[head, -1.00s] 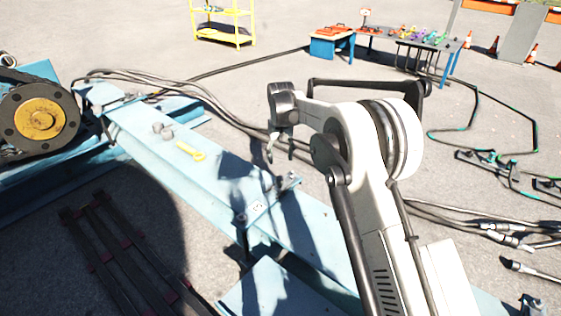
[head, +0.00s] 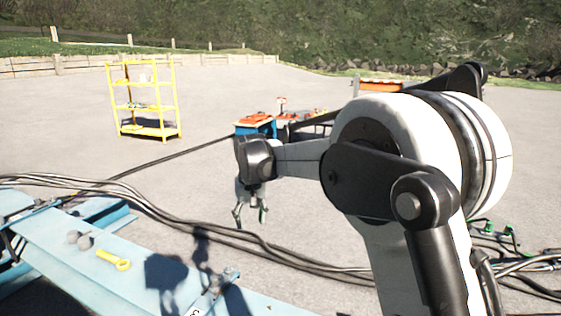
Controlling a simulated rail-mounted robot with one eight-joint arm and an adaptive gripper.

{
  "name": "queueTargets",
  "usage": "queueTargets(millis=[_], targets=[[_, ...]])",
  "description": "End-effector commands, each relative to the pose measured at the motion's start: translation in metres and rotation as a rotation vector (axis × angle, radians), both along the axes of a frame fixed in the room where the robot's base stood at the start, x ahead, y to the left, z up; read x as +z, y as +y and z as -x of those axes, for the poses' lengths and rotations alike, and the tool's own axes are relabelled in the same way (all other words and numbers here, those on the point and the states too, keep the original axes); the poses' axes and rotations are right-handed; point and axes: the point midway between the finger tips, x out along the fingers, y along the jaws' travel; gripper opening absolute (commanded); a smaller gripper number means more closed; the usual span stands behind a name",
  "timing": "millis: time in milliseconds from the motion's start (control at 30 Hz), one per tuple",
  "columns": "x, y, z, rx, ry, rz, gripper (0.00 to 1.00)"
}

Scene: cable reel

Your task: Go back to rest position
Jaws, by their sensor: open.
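My gripper (head: 250,214) hangs from the wrist of my white and black arm, left of the picture's middle in the head view. Its fingers point down and stand apart, with nothing seen between them. In the picture it shows above the dark cables and the pavement, apart from the blue beam. My arm is folded and fills much of the right side, hiding part of what lies behind it.
Dark cables (head: 160,212) cross the pavement. A yellow shelf (head: 143,100) and a blue bench with orange top (head: 256,126) stand further back. Open pavement lies between.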

Motion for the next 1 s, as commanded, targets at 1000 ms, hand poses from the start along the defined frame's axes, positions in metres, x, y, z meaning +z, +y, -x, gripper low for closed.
queueTargets(millis=[1000], targets=[[0.106, -0.217, 0.224, -0.238, -0.265, -0.076, 0.46]])
